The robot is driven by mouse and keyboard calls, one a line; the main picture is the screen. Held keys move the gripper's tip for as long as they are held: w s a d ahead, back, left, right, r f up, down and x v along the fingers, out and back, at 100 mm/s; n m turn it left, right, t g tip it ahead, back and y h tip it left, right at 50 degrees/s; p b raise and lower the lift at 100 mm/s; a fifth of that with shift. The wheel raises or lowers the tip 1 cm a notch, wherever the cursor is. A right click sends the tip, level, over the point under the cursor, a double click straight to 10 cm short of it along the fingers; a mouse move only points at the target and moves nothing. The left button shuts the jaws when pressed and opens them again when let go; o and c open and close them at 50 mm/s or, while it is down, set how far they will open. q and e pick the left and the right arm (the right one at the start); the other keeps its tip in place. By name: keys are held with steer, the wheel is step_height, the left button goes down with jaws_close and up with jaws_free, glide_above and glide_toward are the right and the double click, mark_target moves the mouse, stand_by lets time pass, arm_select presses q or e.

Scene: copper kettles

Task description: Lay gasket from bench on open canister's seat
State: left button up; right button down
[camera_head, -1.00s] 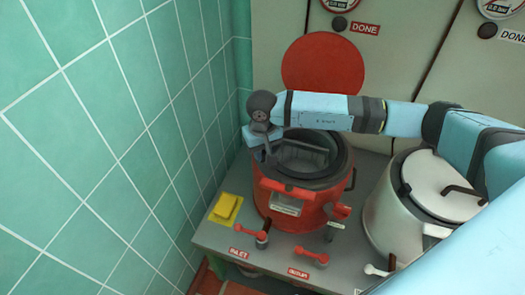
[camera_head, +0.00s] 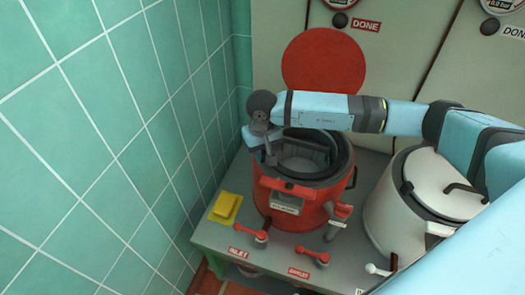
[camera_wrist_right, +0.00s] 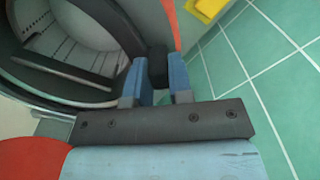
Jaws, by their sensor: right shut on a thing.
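The open canister (camera_head: 290,205) is red with a dark rim and stands on the bench (camera_head: 215,235); its pale inside also shows in the wrist view (camera_wrist_right: 75,30). My right gripper (camera_head: 265,155) is at the left part of its rim. In the wrist view its blue fingers (camera_wrist_right: 160,82) are shut on a dark piece that looks like the gasket (camera_wrist_right: 157,65). The rest of the gasket is hard to tell from the dark rim, and I cannot tell whether it touches the seat. My left gripper is not in view.
A white canister (camera_head: 400,215) with a lid stands close on the right. A yellow block (camera_head: 225,207) lies left of the red canister, near the green tiled wall (camera_head: 100,130). Red-handled valves (camera_head: 310,255) line the front. A red disc (camera_head: 323,65) is behind.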

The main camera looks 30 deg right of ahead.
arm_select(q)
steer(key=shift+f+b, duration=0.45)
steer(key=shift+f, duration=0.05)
arm_select(e)
steer(key=shift+f, duration=0.15)
steer(key=c, duration=0.9)
jaws_free()
steer(key=shift+c, duration=0.2)
arm_select(q)
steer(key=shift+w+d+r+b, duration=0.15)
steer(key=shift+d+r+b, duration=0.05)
steer(key=shift+b, duration=0.15)
arm_select(e)
step_height(320, 180, up, 14)
steer(key=shift+f, duration=0.1)
